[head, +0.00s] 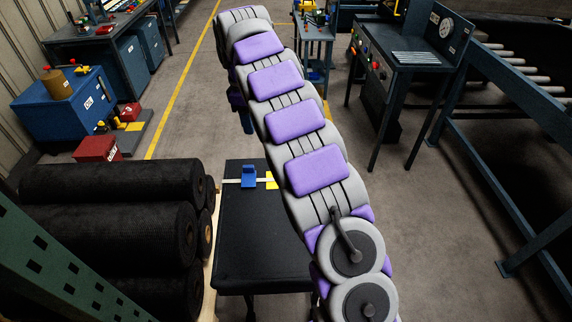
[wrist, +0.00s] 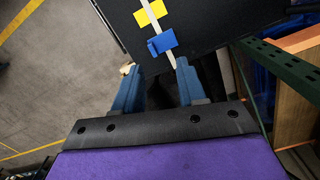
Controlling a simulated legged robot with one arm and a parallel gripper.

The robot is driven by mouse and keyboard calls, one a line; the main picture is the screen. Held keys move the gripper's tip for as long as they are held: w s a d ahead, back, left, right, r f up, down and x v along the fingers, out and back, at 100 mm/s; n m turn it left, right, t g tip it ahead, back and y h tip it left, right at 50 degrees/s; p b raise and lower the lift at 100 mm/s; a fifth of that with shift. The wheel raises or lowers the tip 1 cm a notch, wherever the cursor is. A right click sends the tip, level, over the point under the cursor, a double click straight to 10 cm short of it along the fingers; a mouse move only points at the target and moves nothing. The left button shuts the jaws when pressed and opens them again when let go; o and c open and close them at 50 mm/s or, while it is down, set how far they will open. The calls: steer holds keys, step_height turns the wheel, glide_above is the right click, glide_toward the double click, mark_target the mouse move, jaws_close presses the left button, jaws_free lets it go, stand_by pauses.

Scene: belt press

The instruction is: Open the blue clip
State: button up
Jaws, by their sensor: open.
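The blue clip (head: 249,176) sits on a thin white strip (head: 232,181) on the black table, with a yellow piece (head: 271,181) to its right. In the wrist view the blue clip (wrist: 161,43) lies on the strip just beyond my fingertips, and the yellow piece (wrist: 122,21) is farther along it. My gripper (wrist: 156,72) has its two blue fingers spread, with nothing seen between them. The clip appears apart from both fingers, though its distance in depth is hard to tell. In the head view my arm hides most of the gripper.
The black table (head: 258,245) is otherwise bare on its near part. Rolls of black material (head: 110,190) are stacked left of it, near a green perforated post (head: 50,265). A control desk (head: 405,65) stands at the back right. Open floor lies right of my arm.

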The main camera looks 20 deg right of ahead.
steer(key=s+r+m, duration=0.2)
steer(key=s+m, duration=0.1)
steer(key=s, duration=0.8)
steer(key=s+d+r+m, duration=0.1)
steer(key=s+m, duration=0.3)
steer(key=s, duration=0.8)
steer(key=shift+s+r+g, duration=0.3)
steer(key=shift+r+g, duration=0.1)
steer(key=shift+r, duration=0.1)
steer(key=shift+d, duration=0.1)
